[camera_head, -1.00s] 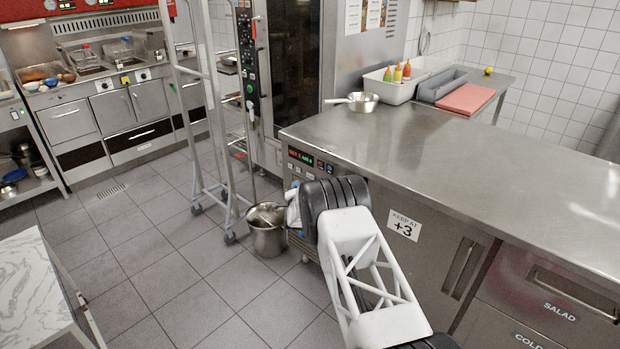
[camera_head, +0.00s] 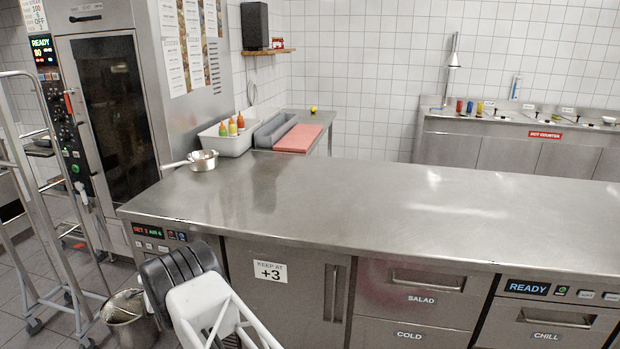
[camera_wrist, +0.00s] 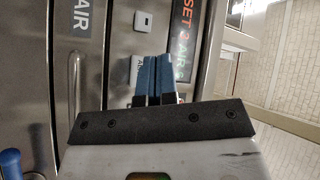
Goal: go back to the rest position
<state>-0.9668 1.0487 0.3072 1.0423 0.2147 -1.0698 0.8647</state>
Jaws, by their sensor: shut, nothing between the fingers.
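My gripper (camera_wrist: 153,78) shows in the wrist view as two blue fingers lying together with nothing between them. It is in front of the counter's control panel, whose display (camera_wrist: 183,40) has red and green lettering; I cannot tell how far apart they are. In the head view my white and black arm is at the lower left, before the counter's front, and hides the gripper itself. The same display (camera_head: 147,231) shows there just above my arm.
A steel counter (camera_head: 400,203) has a mostly bare top. A saucepan (camera_head: 203,161) and a white bin (camera_head: 227,140) with sauce bottles stand towards its back left. A metal bucket (camera_head: 125,325) and a wheeled rack (camera_head: 38,240) stand on the floor left of my arm.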

